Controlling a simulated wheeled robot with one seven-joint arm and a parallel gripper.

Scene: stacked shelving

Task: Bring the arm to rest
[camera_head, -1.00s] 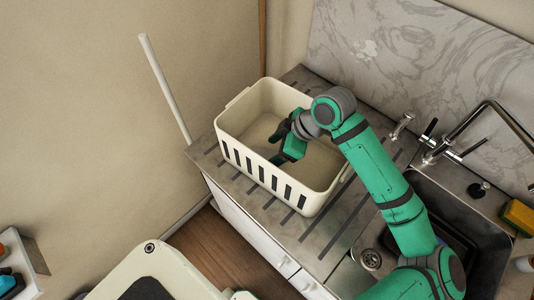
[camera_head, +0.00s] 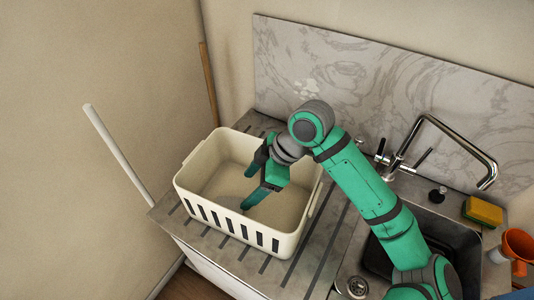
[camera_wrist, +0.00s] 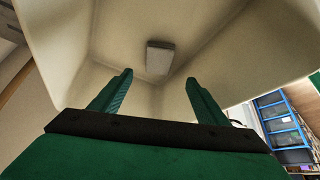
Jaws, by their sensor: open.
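My arm is green and grey and reaches from the lower right of the head view over a cream basket. My gripper (camera_head: 252,180) is open, with its fingers inside the basket's opening. In the wrist view my gripper (camera_wrist: 158,90) shows its two green fingers spread apart with nothing between them. The cream basket (camera_head: 240,225) stands on the ribbed drainboard. Its inner walls (camera_wrist: 215,70) fill much of the wrist view. A small pale grey block (camera_wrist: 160,57) shows beyond the fingertips, inside the basket; I cannot tell what it is.
The sink (camera_head: 430,250) lies right of the basket, with a chrome faucet (camera_head: 430,125) behind it. A yellow sponge (camera_head: 482,211) and an orange cup (camera_head: 518,245) are at the far right. A marble backsplash (camera_head: 380,90) stands behind. A white pole (camera_head: 118,150) leans at the left.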

